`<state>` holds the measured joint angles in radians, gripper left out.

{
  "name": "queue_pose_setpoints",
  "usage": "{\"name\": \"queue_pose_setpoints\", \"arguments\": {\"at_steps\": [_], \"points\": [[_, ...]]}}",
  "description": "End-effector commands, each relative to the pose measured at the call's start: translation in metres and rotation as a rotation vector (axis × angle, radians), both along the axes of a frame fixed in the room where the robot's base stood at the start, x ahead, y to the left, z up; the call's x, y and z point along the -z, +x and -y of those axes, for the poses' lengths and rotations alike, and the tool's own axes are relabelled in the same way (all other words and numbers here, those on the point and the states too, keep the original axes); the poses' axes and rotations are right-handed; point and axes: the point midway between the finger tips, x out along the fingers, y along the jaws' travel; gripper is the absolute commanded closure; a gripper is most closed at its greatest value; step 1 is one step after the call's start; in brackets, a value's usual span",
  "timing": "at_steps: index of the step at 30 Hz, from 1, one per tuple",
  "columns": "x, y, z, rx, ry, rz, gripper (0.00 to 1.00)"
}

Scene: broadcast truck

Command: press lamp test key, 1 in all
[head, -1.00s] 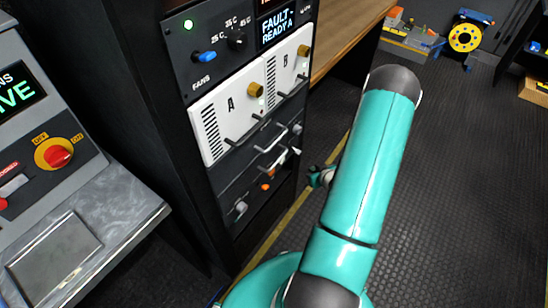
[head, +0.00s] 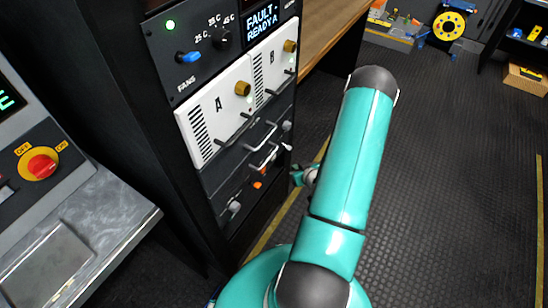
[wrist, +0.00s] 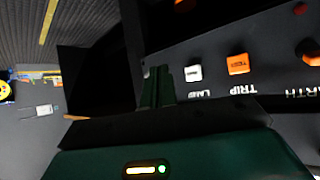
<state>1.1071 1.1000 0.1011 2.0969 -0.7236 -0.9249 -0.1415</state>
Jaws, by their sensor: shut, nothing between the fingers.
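The lamp test key is a white square key (wrist: 193,72) in the wrist view, with the label LAMP upside down beside it on a dark panel. My gripper (wrist: 160,72) shows as two dark green fingers, shut and empty, just left of the white key in the wrist view. I cannot tell whether the fingertips touch the panel. In the head view my wrist (head: 306,175) is beside the rack's lower panel, partly behind my arm. The white key cannot be made out clearly there.
An orange key (wrist: 238,64) labelled TRIP sits right beside the white key. A red-orange knob (wrist: 308,52) is farther right. Above the lower panel, white modules A and B (head: 215,118) and handles (head: 262,135) stick out. Floor (head: 450,170) to the right is clear.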

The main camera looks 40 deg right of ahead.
Motion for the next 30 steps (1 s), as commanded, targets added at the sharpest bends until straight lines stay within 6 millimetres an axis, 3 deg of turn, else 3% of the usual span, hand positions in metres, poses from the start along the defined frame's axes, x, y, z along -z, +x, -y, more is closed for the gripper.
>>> {"name": "queue_pose_setpoints", "arguments": {"at_steps": [12, 30], "points": [[0.000, 0.054, -0.015, -0.003, -0.001, 0.001, 1.00], [0.000, 0.062, -0.018, -0.001, 0.000, 0.000, 1.00]]}}
